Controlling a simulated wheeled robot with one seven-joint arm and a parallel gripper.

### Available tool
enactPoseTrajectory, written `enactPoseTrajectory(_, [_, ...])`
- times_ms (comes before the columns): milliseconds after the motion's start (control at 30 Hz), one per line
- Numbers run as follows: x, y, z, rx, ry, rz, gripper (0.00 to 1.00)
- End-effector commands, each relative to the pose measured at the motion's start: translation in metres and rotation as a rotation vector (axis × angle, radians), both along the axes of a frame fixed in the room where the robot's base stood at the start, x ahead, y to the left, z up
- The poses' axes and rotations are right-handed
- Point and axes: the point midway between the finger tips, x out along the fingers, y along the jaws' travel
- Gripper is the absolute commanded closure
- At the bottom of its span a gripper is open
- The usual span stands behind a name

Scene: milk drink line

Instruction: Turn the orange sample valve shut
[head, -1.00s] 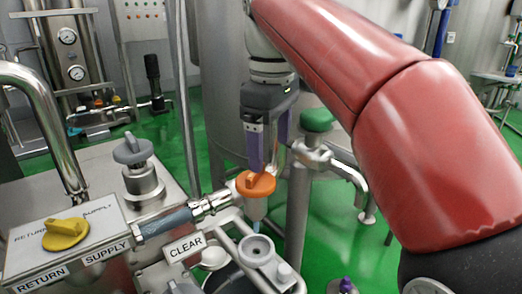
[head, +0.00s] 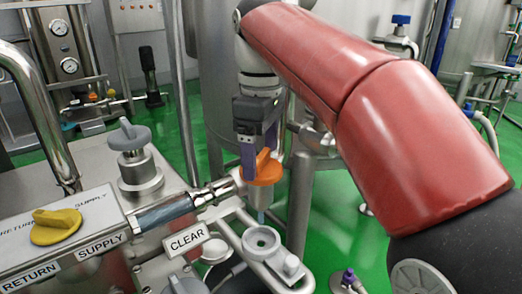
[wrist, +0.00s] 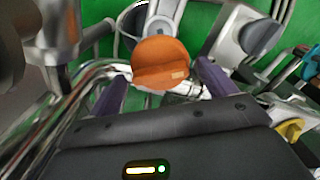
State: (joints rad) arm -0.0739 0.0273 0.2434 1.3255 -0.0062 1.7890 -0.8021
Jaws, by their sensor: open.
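The orange sample valve (head: 268,172) has a round cap with a raised ridge handle. In the wrist view the valve (wrist: 160,62) lies between the two spread fingers of my gripper (wrist: 160,76). The fingers are open, and I see a gap on each side of the cap. A short pale blue tip or stream shows under the valve; I cannot tell which.
A grey knob (head: 130,137) and a yellow valve handle (head: 56,226) stand on the steel box at left. A ring-shaped holder (head: 262,241) is just below the valve. A tall steel tank stands behind.

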Motion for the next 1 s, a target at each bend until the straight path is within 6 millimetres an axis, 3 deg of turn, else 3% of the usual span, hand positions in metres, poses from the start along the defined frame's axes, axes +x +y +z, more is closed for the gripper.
enactPoseTrajectory(100, [0.0000,-0.0001,0.0004,0.000,0.000,0.000,0.18])
enactPoseTrajectory(433, [-0.0001,0.0000,0.0004,0.000,0.000,0.000,0.61])
enactPoseTrajectory(733, [-0.0004,0.0001,0.0020,0.000,0.001,-0.044,0.61])
enactPoseTrajectory(1000, [-0.0004,0.0000,0.0040,-0.001,0.002,-0.207,0.61])
